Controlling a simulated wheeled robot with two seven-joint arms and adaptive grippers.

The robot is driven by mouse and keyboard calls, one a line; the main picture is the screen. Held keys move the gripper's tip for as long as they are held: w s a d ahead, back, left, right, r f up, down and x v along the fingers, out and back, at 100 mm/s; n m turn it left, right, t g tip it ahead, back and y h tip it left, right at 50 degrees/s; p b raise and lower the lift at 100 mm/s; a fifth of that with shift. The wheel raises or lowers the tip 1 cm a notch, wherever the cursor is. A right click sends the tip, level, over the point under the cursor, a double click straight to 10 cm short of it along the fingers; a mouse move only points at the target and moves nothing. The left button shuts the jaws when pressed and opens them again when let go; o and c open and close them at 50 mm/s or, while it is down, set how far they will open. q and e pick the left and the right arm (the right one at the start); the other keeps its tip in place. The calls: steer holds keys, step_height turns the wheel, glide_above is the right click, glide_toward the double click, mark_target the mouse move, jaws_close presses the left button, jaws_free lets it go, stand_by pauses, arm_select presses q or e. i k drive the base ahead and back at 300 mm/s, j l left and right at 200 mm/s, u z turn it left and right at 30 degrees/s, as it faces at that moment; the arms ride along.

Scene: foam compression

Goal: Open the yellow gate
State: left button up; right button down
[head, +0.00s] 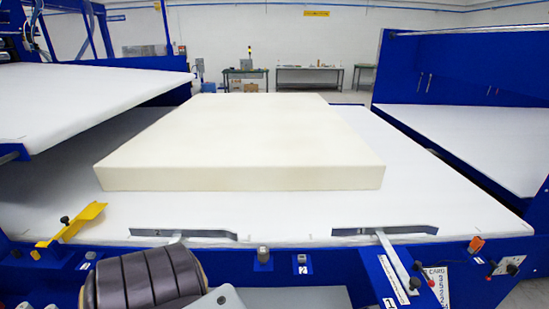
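The yellow gate (72,223) is a small yellow bar at the front left corner of the machine's table. It slants up to the right from the blue front frame, with a dark knob beside its middle. I cannot tell how far it is turned. Neither of my grippers can be made out in the head view, and nothing is seen touching the gate.
A thick cream foam block (240,145) lies on the white table (440,205). Two grey metal bars (183,234) lie along the front edge. A dark ribbed cylinder (145,281) stands in front, right of the gate. A raised white bed (70,100) is at left.

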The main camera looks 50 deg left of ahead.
mark_target(94, 208)
steer(key=u, duration=3.3)
